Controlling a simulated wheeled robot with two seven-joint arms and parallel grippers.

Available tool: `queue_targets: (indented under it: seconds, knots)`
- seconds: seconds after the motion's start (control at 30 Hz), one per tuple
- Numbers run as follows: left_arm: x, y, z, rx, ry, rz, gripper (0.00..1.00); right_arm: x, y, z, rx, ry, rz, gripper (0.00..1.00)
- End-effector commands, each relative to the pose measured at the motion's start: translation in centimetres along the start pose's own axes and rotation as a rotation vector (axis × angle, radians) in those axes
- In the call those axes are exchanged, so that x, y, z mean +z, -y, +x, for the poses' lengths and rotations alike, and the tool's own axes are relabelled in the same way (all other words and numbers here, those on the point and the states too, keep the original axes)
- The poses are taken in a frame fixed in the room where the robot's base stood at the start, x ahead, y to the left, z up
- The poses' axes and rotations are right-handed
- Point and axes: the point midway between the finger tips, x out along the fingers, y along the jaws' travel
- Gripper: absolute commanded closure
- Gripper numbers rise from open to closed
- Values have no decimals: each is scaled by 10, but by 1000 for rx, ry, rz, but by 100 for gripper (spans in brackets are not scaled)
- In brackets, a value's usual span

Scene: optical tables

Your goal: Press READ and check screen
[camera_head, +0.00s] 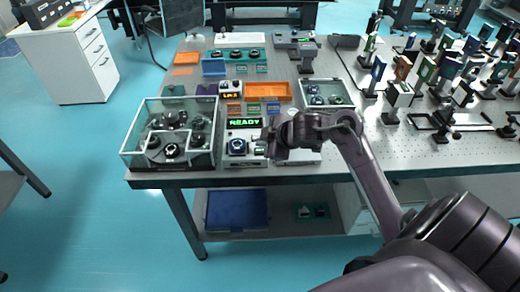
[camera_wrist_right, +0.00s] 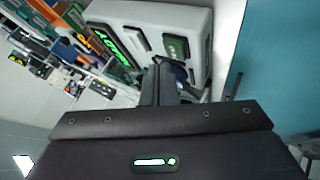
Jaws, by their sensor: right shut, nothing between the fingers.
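A light grey instrument with a black screen (camera_head: 244,122) stands at the front edge of the optical table; the screen reads READY in green. Its housing (camera_wrist_right: 205,22) fills the upper middle of the right wrist view, with the green-lit screen (camera_wrist_right: 105,46) seen at a slant. A dark green key with pale lettering (camera_wrist_right: 176,47) lies on its face; the lettering is too small to read surely. My right gripper (camera_head: 266,141) is shut and empty, at the right part of the instrument. Its fingertips (camera_wrist_right: 161,72) are close to the key; contact cannot be told. My left gripper is out of view.
A clear-walled box (camera_head: 128,150) with dark round parts stands left of the instrument. An orange tray (camera_head: 268,91) and a small box with an orange display (camera_head: 230,95) lie behind. Several mounted optics crowd the right side of the table (camera_head: 350,160).

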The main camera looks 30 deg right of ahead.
Motion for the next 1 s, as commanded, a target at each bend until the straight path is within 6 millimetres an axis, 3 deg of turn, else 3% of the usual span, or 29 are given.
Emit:
queue_targets:
  seconds: [1.0]
  knots:
    - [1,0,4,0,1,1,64,4,4,6,0,0,0,100]
